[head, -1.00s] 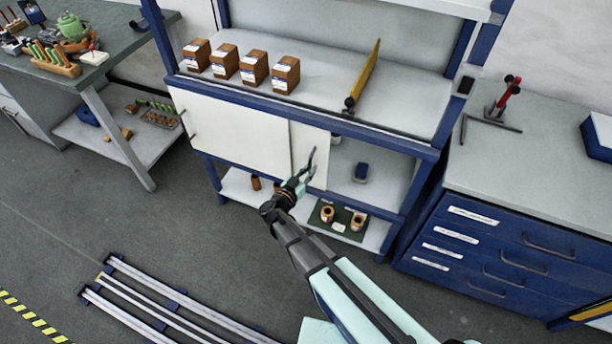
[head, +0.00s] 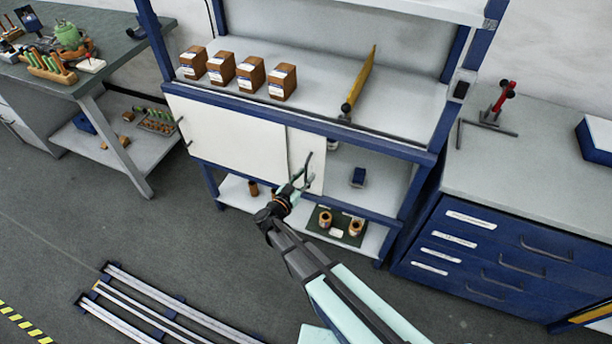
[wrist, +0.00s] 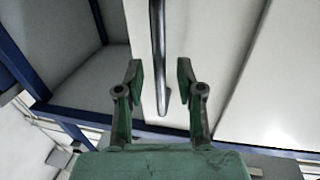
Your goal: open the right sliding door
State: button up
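The right sliding door (head: 318,172) is a white panel on the blue-framed cabinet. It sits mostly behind the left sliding door (head: 228,138), with only a narrow strip showing. The right part of the compartment is open. In the wrist view the right door (wrist: 208,60) carries a dark vertical bar handle (wrist: 157,50). My gripper (head: 303,175) is in front of this door. In the wrist view my gripper (wrist: 160,78) is open, its two fingers apart on either side of the handle's end. Contact with the handle cannot be told.
A small blue object (head: 359,176) stands in the open compartment. Below it, copper-coloured rolls (head: 325,219) sit on a dark green mat. Brown boxes (head: 250,75) line the shelf above. A blue drawer cabinet (head: 480,240) stands at right. Metal rails (head: 150,310) lie on the floor at left.

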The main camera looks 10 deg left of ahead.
jog(key=v, duration=1.1)
